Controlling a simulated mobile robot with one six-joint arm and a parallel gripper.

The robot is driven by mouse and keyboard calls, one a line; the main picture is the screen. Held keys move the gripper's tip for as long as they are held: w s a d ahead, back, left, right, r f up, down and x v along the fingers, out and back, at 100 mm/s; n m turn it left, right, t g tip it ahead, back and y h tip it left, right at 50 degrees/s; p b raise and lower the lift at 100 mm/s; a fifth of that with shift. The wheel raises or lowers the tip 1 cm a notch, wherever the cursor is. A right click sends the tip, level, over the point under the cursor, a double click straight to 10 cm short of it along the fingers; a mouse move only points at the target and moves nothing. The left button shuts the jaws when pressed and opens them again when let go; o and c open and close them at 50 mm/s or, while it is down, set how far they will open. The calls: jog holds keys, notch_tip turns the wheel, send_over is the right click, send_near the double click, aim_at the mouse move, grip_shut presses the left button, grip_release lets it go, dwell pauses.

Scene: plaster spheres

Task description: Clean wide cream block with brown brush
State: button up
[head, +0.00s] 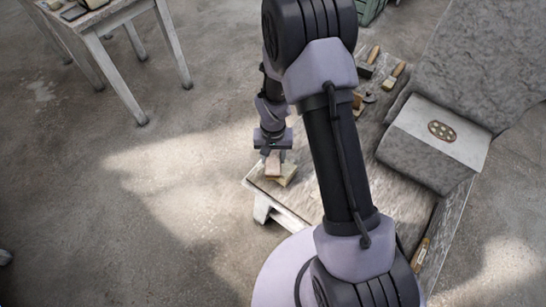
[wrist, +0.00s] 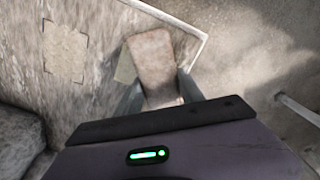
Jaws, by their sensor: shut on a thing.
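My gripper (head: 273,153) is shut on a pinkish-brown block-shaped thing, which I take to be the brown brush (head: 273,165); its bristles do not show. In the wrist view the brush (wrist: 152,62) lies between the two fingers. The wide cream block (head: 288,175) sits at the table's near-left corner, partly hidden under or behind the brush. In the wrist view only a strip of the cream block (wrist: 125,68) shows at the brush's left. I cannot tell whether brush and block touch.
The low table (head: 312,200) carries a large grey stone block (head: 433,145) and several wooden-handled tools (head: 393,76). A marked rectangle (wrist: 65,52) lies bare on the tabletop. Another tool (head: 421,253) lies near the right edge. A second table (head: 90,25) stands back left.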

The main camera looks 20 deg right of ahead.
jog(key=shift+w+d, duration=0.25)
jog(key=shift+w, duration=0.55)
jog(key=shift+s+a+b, duration=0.15)
jog(key=shift+s+a, duration=0.1)
jog(key=shift+s, duration=0.45)
jog(key=shift+s+a+b, duration=0.15)
jog(key=shift+s+a, duration=0.05)
jog(key=shift+s, duration=0.55)
jog(key=shift+s+a+b, duration=0.15)
jog(key=shift+s+a, duration=0.1)
jog(key=shift+s, duration=0.45)
jog(key=shift+w, duration=0.1)
jog(key=shift+w+d, duration=0.25)
jog(key=shift+w, duration=0.45)
jog(key=shift+w+d, duration=0.2)
jog(key=shift+w, duration=0.45)
jog(key=shift+w+d, duration=0.25)
jog(key=shift+w, duration=0.45)
jog(key=shift+s, duration=0.1)
jog(key=shift+s+a+b, duration=0.1)
jog(key=shift+s+a, duration=0.15)
jog(key=shift+s, duration=0.45)
jog(key=shift+s+a+b, duration=0.15)
jog(key=shift+s+a, duration=0.05)
jog(key=shift+s, duration=0.45)
jog(key=shift+s+a+b, duration=0.1)
jog(key=shift+s+a, duration=0.15)
jog(key=shift+s, duration=0.45)
